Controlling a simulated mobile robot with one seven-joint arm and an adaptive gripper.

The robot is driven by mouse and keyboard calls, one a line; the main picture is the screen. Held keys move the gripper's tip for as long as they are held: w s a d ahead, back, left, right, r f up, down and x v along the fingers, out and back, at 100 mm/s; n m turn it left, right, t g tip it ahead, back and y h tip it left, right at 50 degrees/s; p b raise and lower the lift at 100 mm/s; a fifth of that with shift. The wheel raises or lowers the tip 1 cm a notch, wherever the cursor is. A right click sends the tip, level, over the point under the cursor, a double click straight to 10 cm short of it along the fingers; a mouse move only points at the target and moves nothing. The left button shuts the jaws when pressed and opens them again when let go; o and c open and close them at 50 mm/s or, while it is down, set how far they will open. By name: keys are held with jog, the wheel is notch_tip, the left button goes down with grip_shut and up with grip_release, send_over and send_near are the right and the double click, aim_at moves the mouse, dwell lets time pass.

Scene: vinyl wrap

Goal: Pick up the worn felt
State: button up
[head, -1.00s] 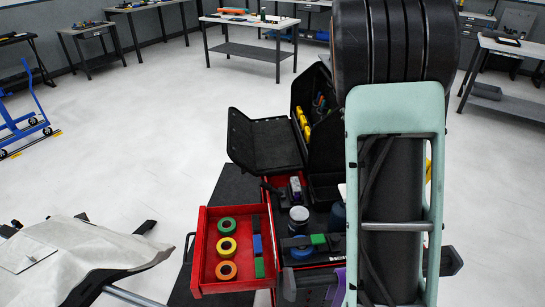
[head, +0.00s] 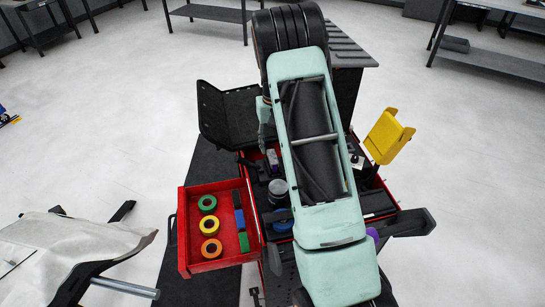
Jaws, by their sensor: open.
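The red open drawer (head: 184,262) is at the lower left of the cart. In its right column lie a dark piece (head: 237,198), a blue piece (head: 239,219) and a green piece (head: 244,242), all small and flat-looking. I cannot tell which item is the worn felt; no wear shows at this size. My teal and black arm (head: 315,130) stands over the cart, to the right of the drawer, and hides much of the cart top. My gripper does not show clearly; it is hidden behind the arm or out of the picture.
Green (head: 199,203), yellow (head: 202,226) and orange (head: 203,250) tape rolls share the drawer. A jar (head: 278,188) stands on the cart. A black open case (head: 222,125) is behind, a yellow holder (head: 384,137) at right. A covered panel (head: 75,245) is left.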

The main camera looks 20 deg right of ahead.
aim_at(273, 156)
jog(key=shift+a+f+p, duration=0.1)
jog(key=shift+f+p, duration=0.4)
jog(key=shift+f, duration=1.85)
jog(key=c, duration=0.8)
